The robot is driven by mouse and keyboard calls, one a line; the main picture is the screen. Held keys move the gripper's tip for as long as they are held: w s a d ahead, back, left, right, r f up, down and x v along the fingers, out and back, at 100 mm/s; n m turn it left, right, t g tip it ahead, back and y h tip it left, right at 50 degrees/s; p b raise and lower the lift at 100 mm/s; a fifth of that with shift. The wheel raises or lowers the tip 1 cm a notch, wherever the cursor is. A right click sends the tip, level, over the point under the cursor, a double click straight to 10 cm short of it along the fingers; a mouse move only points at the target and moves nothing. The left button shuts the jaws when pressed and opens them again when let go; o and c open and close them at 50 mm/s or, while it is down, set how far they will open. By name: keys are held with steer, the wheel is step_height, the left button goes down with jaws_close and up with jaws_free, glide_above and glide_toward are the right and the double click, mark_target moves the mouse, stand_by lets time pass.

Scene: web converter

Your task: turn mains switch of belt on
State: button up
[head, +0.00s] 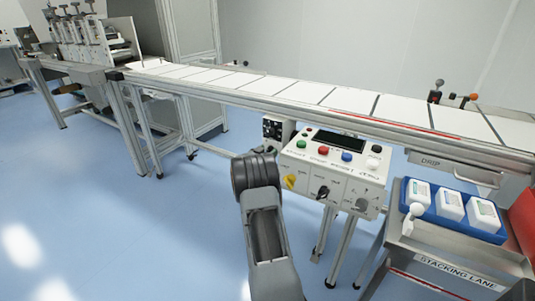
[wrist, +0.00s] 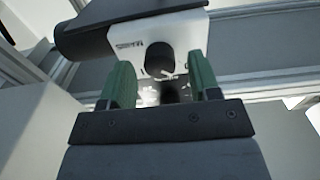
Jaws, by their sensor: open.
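The box carries a yellow knob (head: 289,182) and a black knob (head: 323,192). My fingers are hidden there.
A dark small unit (head: 277,129) hangs beside the control box, behind my arm. A blue tray (head: 450,228) with several white packs stands at right, above the stacking lane (head: 450,266). Belt frame legs stand close by. The blue floor at left is clear.

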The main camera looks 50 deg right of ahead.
steer(key=shift+c, duration=0.2)
steer(key=c, duration=0.9)
steer(key=shift+f, duration=0.1)
steer(key=m+b, duration=0.3)
steer(key=m, duration=0.1)
steer(key=shift+f, duration=0.15)
steer(key=shift+s+m+b, duration=0.1)
steer(key=shift+m+b, duration=4.55)
steer(key=shift+m, duration=2.25)
